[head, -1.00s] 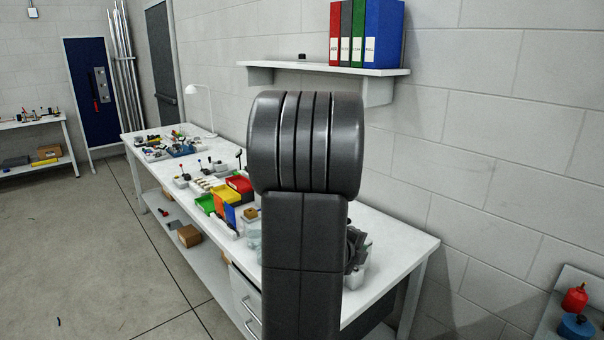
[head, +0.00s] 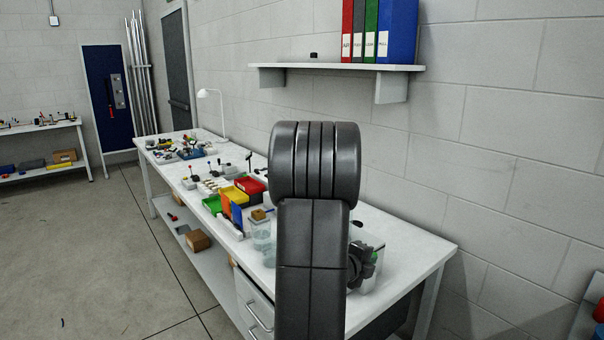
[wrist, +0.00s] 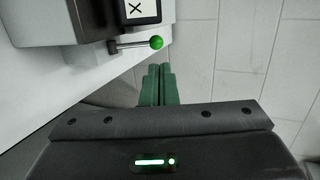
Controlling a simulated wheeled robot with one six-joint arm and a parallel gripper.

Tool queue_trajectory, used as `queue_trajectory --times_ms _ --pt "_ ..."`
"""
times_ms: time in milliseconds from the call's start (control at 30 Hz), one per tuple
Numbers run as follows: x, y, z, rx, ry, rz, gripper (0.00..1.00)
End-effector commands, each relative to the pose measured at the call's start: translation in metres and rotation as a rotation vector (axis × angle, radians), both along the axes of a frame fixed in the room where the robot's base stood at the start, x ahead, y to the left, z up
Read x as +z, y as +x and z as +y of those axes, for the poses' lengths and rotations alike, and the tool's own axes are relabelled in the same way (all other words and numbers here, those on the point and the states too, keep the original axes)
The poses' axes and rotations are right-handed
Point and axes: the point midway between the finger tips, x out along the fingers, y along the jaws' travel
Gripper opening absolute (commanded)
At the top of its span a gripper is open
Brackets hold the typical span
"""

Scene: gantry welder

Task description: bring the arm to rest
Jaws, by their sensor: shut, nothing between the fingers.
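In the wrist view my gripper (wrist: 158,84) has its two green fingers together, with nothing between them. A lever with a green ball knob (wrist: 156,42) sticks out from a grey device (wrist: 70,20) just above and left of the fingertips. The fingers look apart from the knob. In the head view my dark arm stands upright in front of the workbench (head: 410,240) and hides part of it. I cannot clearly make out the fingers in that view.
Bins, including a red bin (head: 250,185), and a lamp (head: 212,95) stand on the bench. A wall shelf (head: 335,67) with binders (head: 398,30) is behind my arm. The floor (head: 90,250) at left is mostly clear.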

Motion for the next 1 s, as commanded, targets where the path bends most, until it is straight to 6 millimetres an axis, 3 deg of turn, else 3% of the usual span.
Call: queue_trajectory --times_ms 367,1000 --pt "-0.016 -0.004 0.01 0.006 -0.093 -0.078 0.0" --pt "-0.015 -0.007 0.018 0.014 -0.151 -0.143 0.0"
